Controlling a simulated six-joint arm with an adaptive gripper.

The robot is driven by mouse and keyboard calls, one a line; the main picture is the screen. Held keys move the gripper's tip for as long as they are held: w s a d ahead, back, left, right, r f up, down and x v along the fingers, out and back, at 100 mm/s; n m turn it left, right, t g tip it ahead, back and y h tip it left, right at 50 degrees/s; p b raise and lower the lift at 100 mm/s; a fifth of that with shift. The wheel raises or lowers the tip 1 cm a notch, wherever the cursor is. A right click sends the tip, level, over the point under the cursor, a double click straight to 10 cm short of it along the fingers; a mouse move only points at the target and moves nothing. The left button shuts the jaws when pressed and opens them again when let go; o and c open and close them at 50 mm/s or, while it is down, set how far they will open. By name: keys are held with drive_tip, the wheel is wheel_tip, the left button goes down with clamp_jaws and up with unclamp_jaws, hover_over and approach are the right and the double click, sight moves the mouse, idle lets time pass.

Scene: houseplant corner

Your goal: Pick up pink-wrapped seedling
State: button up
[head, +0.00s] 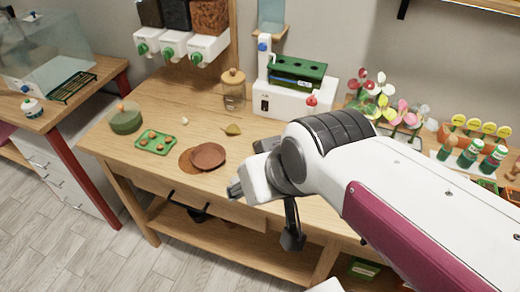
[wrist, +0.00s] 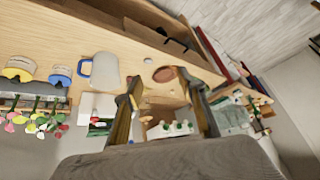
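I cannot make out a pink-wrapped seedling in either view; part of the bench is hidden behind my arm in the head view. My gripper (wrist: 163,92) shows in the wrist view with its two fingers spread apart and nothing between them. In the head view it hangs over the front of the wooden bench (head: 118,150), right of the brown saucers, apart from the objects on the bench.
Stacked brown saucers (head: 208,156), a green tray (head: 155,142) and a green bowl (head: 125,120) are on the bench's left. A white machine (head: 285,98) and flowers (head: 372,88) stand at the back. The wrist view shows a grey mug (wrist: 105,73) with a blue handle.

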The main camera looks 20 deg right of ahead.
drive_tip(key=w+a+f+m+t, duration=0.2)
drive_tip(key=w+f, duration=0.1)
drive_tip(key=w, duration=0.7)
drive_tip(key=w+a+f+m+t, duration=0.1)
drive_tip(key=w+f+m, duration=0.15)
drive_tip(key=w, duration=0.75)
drive_tip(key=w+d+f+m+h, duration=0.1)
drive_tip(key=d+f+h, duration=0.2)
drive_tip(key=f, duration=0.1)
drive_tip(key=w+d+f+m+h, duration=0.1)
drive_tip(key=d+f+h, duration=0.2)
drive_tip(key=d+f, duration=0.1)
drive_tip(key=w+d+f+m+h, duration=0.1)
drive_tip(key=d+f+m+h, duration=0.1)
drive_tip(key=d+f+h, duration=0.1)
drive_tip(key=shift+w+d+f, duration=0.1)
drive_tip(key=shift+d+f, duration=0.2)
drive_tip(key=shift+f, duration=0.3)
drive_tip(key=shift+d+f, duration=0.25)
drive_tip(key=shift+f, duration=0.35)
drive_tip(key=shift+s+d+f+h, duration=0.15)
drive_tip(key=shift+s+d+h, duration=0.1)
drive_tip(key=shift+d, duration=0.1)
drive_tip(key=shift+s+d+f+h, duration=0.1)
drive_tip(key=shift+d+f+h, duration=0.05)
drive_tip(key=shift+d+h, duration=0.15)
drive_tip(key=shift+x, duration=1.15)
drive_tip(key=shift+w, duration=0.1)
